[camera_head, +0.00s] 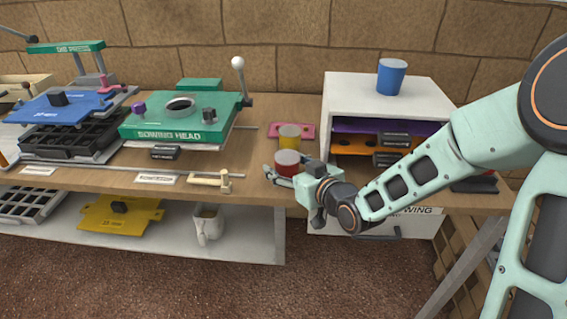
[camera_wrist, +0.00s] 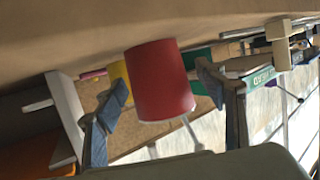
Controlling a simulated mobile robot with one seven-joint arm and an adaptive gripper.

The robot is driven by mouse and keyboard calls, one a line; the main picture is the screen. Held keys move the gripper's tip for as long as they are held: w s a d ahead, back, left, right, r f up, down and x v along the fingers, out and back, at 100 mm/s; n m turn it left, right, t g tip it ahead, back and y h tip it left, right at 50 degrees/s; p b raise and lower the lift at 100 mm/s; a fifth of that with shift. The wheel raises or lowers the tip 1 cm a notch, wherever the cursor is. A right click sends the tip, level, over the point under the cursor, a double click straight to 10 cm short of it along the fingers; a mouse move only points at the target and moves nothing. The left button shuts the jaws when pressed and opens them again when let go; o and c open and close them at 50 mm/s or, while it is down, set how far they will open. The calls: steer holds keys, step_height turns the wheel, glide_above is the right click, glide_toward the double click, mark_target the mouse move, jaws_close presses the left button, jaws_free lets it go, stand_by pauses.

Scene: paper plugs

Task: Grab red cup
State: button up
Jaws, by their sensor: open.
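The red cup (camera_head: 287,163) stands on the wooden workbench, near its front edge. It also shows in the wrist view (camera_wrist: 160,80), large and between my fingers. My gripper (camera_head: 284,174) is open, with one finger on each side of the cup. In the wrist view my gripper (camera_wrist: 168,88) shows a gap between the left finger and the cup, and the right finger is close to the cup's side. I cannot tell whether either finger touches it. The cup's lower part is partly hidden by my gripper in the head view.
A yellow cup (camera_head: 290,137) stands just behind the red cup, by a pink plate (camera_head: 306,130). A white cabinet (camera_head: 345,90) with a blue cup (camera_head: 391,76) on top stands to the right. A small wooden mallet (camera_head: 213,181) and green sowing head (camera_head: 180,125) lie left.

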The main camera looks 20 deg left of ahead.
steer(key=c, duration=1.2)
steer(key=shift+c, duration=0.3)
steer(key=shift+r, duration=0.15)
